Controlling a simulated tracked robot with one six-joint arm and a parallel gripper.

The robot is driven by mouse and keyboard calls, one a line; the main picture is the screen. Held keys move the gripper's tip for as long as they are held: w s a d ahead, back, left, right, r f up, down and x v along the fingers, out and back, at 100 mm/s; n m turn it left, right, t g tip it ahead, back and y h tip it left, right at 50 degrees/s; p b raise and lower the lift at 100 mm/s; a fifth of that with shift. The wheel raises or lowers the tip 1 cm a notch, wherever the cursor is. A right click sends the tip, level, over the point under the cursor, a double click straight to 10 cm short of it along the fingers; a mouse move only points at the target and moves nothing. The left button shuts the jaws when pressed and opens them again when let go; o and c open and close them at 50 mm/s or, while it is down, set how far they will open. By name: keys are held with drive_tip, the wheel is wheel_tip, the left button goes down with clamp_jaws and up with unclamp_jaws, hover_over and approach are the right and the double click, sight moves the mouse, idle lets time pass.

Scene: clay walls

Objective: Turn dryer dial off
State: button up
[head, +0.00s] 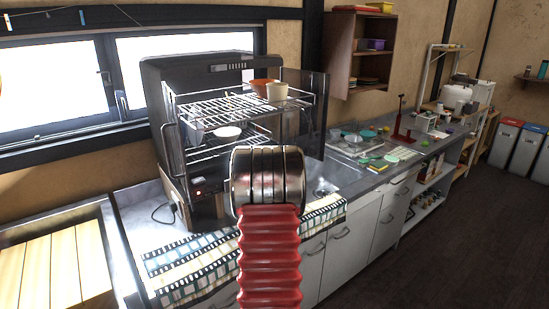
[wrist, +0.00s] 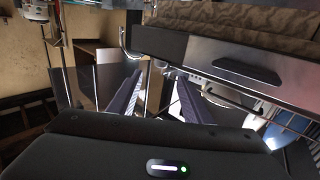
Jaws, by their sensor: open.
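The dryer (head: 158,88) is a dark dish dryer on the counter in the head view, with its see-through door swung open to the right. Its wire racks hold a few bowls and cups. A small orange-red light (head: 198,192) shows low on its front; the dial itself I cannot make out. My red ribbed arm and metal wrist stand in front of the dryer's lower right and hide that part and my gripper. In the wrist view my gripper (wrist: 160,76) shows two dark fingers, apart, with no object held between them.
A film-strip patterned cloth (head: 190,268) lies on the counter in front of the dryer. A sink (head: 325,187) is to the right, with dishes beyond. A wall shelf (head: 343,50) hangs behind. Wooden slats (head: 65,265) lie at the left. Dark floor is free at the right.

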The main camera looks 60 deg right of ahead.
drive_tip(key=shift+x, duration=4.25)
